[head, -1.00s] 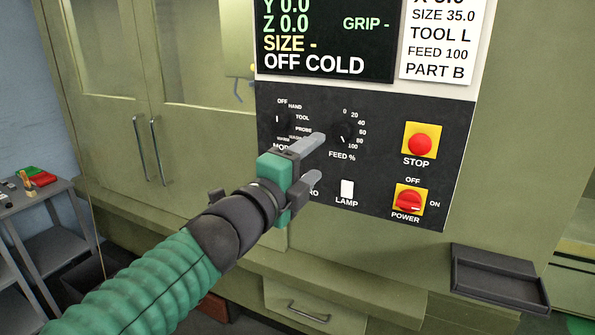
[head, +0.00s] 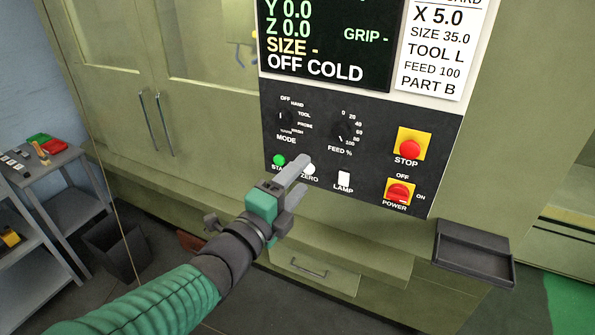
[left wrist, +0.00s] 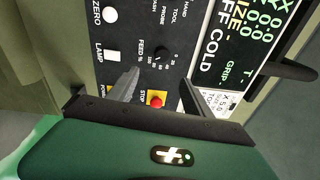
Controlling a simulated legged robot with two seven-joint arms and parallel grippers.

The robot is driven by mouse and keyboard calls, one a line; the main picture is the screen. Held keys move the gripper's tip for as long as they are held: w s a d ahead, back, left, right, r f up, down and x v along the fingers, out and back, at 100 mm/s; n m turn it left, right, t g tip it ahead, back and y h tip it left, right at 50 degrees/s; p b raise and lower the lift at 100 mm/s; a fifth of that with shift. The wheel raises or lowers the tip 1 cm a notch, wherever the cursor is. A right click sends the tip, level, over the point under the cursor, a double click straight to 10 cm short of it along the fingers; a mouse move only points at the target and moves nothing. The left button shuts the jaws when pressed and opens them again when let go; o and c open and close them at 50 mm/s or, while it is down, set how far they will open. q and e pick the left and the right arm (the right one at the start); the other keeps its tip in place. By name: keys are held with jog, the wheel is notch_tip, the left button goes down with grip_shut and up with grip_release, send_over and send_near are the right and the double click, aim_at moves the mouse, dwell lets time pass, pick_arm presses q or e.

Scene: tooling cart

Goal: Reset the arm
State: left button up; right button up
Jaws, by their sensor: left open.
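My left gripper (head: 292,182) is open and empty in front of the lower part of the machine's control panel (head: 375,158). Its fingers overlap the area by the ZERO button (head: 309,169) and partly cover the START label. In the left wrist view the two open fingers (left wrist: 155,92) stand apart, with the red STOP button (left wrist: 156,101) showing between them. The POWER knob (head: 398,192) is at the panel's lower right. The screen (head: 325,45) reads OFF COLD. My right gripper is out of view.
A dark tray (head: 474,255) juts out at the right below the panel. A grey cart (head: 60,165) with small items stands at the left, beside a dark bin (head: 115,248). Closed cabinet doors (head: 190,120) with long handles are behind my arm.

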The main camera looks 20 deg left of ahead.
pick_arm(q)
notch_tip(320, 180, down, 22)
jog(key=s+a+n+g+y+b, duration=0.2)
jog(key=s+n+g+y, duration=0.1)
jog(key=n+g, duration=0.65)
jog(key=s+d+f+n+g, duration=0.2)
jog(key=s+f+n+g, duration=0.1)
jog(key=s+f+n, duration=0.2)
jog(key=s+d+f+n+g+b, duration=0.1)
jog(key=s+f+n+g, duration=0.2)
jog(key=s+f+n, duration=0.3)
notch_tip(320, 180, down, 2)
jog(key=shift+s+d+f, duration=0.25)
jog(key=shift+s+d, duration=0.1)
jog(key=shift+s, duration=0.4)
jog(key=shift+w, duration=0.1)
